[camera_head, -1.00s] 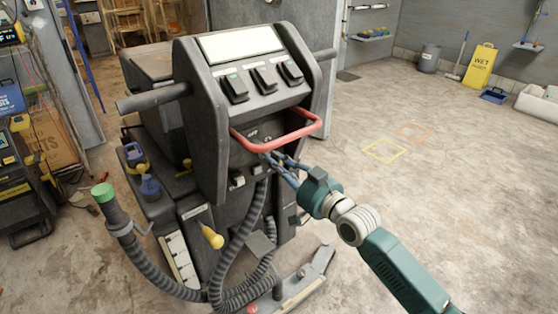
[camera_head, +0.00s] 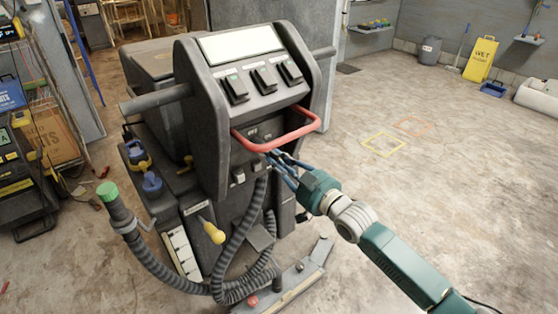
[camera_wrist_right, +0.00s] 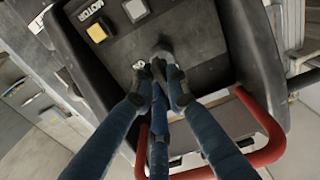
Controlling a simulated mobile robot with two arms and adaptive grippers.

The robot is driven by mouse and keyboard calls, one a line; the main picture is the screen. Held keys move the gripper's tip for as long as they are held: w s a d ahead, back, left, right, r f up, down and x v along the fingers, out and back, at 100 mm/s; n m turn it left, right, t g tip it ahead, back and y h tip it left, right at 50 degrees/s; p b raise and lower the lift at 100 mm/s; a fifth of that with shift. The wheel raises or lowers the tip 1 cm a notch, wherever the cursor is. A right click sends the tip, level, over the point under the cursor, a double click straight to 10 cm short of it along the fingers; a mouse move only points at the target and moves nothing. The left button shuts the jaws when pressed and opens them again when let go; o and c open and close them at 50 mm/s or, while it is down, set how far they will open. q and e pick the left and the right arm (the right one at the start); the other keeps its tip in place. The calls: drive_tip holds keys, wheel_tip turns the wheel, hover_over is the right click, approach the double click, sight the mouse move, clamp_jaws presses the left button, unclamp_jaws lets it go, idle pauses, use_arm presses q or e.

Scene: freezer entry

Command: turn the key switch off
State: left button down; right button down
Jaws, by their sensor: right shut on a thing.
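The key switch (camera_wrist_right: 163,50) is a small dark knob on the machine's black panel in the right wrist view. The fingertips of my right gripper (camera_wrist_right: 160,76) close around it and cover part of it. In the head view my right gripper (camera_head: 272,155) reaches in below the red handle bar (camera_head: 308,130) to the front panel of the grey floor machine (camera_head: 205,130). The key is too small and too covered there to make out, and its turned angle is unclear. My left gripper is in neither view.
The red bar (camera_wrist_right: 258,108) runs close beside my fingers in the right wrist view. Yellow (camera_wrist_right: 97,32) and white (camera_wrist_right: 136,10) switches sit near the key, with a MOTOR label. A ribbed hose (camera_head: 170,278) hangs in front of the machine.

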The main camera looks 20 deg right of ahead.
drive_tip(key=shift+f, duration=0.15)
drive_tip(key=c, duration=1.7)
unclamp_jaws()
drive_tip(key=v, duration=1.2)
